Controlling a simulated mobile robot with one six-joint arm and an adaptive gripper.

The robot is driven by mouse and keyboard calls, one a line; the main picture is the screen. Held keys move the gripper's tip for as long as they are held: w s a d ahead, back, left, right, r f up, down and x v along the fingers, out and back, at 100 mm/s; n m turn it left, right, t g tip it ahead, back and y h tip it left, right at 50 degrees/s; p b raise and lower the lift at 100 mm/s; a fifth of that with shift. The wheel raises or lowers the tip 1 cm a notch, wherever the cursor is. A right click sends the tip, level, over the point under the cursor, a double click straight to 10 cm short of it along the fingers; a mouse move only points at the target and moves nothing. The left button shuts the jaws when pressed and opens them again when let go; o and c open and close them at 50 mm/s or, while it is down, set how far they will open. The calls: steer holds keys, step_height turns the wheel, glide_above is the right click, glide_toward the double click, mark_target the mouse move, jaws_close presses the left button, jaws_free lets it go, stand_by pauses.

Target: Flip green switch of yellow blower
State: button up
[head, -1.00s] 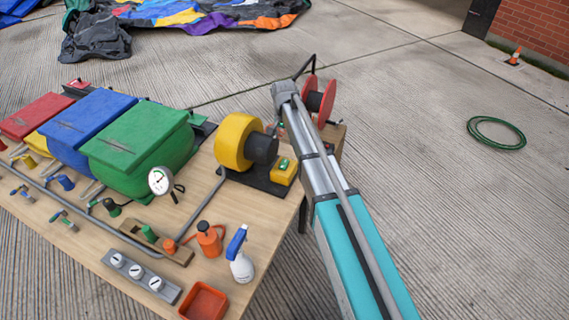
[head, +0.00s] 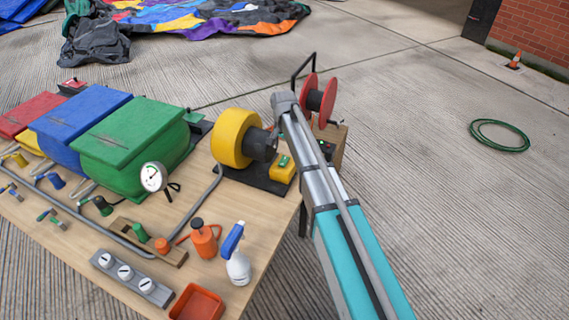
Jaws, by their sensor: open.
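The yellow blower (head: 232,138) stands on a dark base at the far right end of the wooden table. It has a round yellow housing and a dark motor. A yellow switch box (head: 283,168) sits at the base's right end, with a small green switch (head: 284,160) on top. Which way the switch is set is too small to tell. My teal and grey arm comes up from the lower right and passes just right of the switch box. My gripper cannot be made out in the head view.
Green (head: 130,145), blue (head: 78,128) and red (head: 30,113) lidded boxes line the table's back. A gauge (head: 153,177), orange sprayer (head: 204,240), spray bottle (head: 236,262) and orange tray (head: 197,303) stand nearer. A red reel (head: 319,98) is behind my arm. The floor at right is mostly clear.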

mark_target(284, 161)
steer(key=shift+f+b, duration=2.85)
steer(key=shift+f, duration=0.25)
steer(key=shift+c, duration=0.2)
